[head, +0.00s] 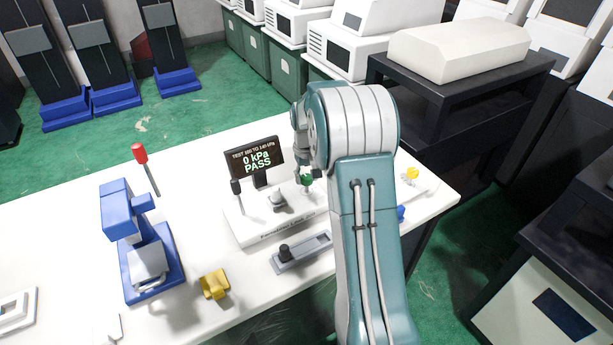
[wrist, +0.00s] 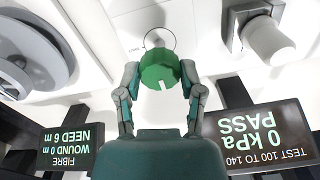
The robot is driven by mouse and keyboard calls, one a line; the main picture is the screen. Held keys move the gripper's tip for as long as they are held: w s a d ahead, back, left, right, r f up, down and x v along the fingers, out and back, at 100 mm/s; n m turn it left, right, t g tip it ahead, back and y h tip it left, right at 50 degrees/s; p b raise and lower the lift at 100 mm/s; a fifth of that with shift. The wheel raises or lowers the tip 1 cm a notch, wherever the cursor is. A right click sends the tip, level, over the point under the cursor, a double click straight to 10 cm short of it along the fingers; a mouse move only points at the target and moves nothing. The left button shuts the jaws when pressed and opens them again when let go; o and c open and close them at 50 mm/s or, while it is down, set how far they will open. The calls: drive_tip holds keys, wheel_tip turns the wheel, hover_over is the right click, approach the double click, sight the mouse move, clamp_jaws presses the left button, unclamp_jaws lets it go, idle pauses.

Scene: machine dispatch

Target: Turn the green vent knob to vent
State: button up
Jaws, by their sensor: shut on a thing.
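The green vent knob (wrist: 160,72) sits on the white test panel, with a white mark on its face. My gripper (wrist: 160,84) has one finger on each side of the knob and is shut on it. In the head view the knob (head: 306,180) shows small at the right end of the white test unit (head: 243,232), beside my arm. The display (head: 257,159) on the unit reads 0 kPa and PASS; it also shows upside down in the wrist view (wrist: 258,138). My arm partly hides the gripper in the head view.
A grey knob (head: 278,201) and a black-topped lever (head: 237,190) stand on the unit. A blue press (head: 127,215), a yellow block (head: 214,284) and a grey slide fixture (head: 302,253) are on the white table (head: 60,220). A fibre display (wrist: 70,148) shows in the wrist view.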

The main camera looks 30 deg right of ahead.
sight(306, 176)
drive_tip(key=o, duration=1.2)
drive_tip(key=shift+w, duration=0.1)
drive_tip(key=shift+c, duration=0.2)
wheel_tip(306, 176, up, 12)
drive_tip(key=shift+f, duration=0.1)
